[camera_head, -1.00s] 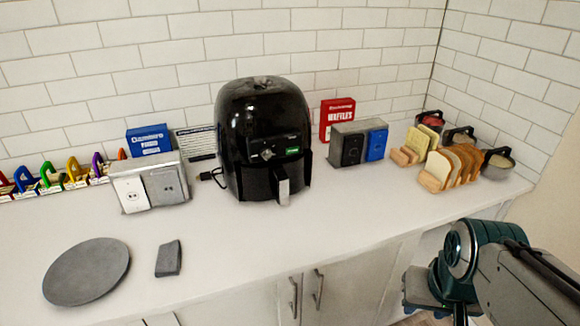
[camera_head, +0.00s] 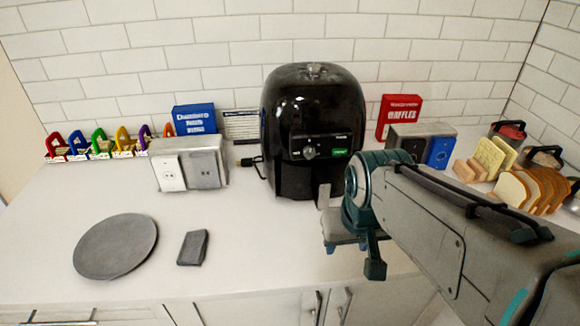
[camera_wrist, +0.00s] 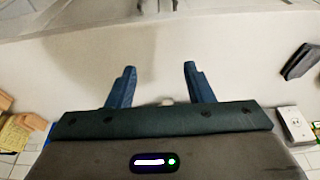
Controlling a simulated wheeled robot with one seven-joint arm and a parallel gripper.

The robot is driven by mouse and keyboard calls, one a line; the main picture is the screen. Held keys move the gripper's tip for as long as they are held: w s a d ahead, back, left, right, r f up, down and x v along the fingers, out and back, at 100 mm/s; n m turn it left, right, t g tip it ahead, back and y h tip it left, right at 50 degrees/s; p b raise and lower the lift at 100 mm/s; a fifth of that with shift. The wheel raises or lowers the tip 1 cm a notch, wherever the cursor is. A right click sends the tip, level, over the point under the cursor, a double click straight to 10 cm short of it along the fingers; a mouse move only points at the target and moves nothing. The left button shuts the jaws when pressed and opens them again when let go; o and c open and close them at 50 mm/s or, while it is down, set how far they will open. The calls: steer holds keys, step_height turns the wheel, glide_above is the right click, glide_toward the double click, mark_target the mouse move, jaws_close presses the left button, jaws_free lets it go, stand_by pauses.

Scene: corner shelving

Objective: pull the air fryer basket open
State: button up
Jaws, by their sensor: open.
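The black air fryer (camera_head: 312,100) stands on the white counter against the tiled wall. Its basket front (camera_head: 293,180) is low on the body and looks shut. The grey basket handle (camera_head: 323,196) sticks out at the front. My gripper (camera_wrist: 160,76) is over the counter just right of and in front of the handle, partly hidden by my arm in the head view. In the wrist view its two blue fingers are apart with no held object. A small pale bit (camera_wrist: 167,101) shows between them, perhaps the handle's end; I cannot tell whether it touches.
A round grey plate (camera_head: 115,246) and a dark grey block (camera_head: 193,247) lie on the front left counter. Outlet boxes (camera_head: 205,165) stand left of the fryer. A waffles box (camera_head: 398,115), a switch box (camera_head: 440,150) and bread racks (camera_head: 535,188) are on the right.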

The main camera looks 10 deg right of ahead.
steer(key=t, duration=0.1)
glide_toward(325, 189)
steer(key=s+r, duration=0.2)
steer(key=w+p, duration=0.1)
steer(key=x, duration=1.3)
steer(key=shift+w+f, duration=0.2)
jaws_close()
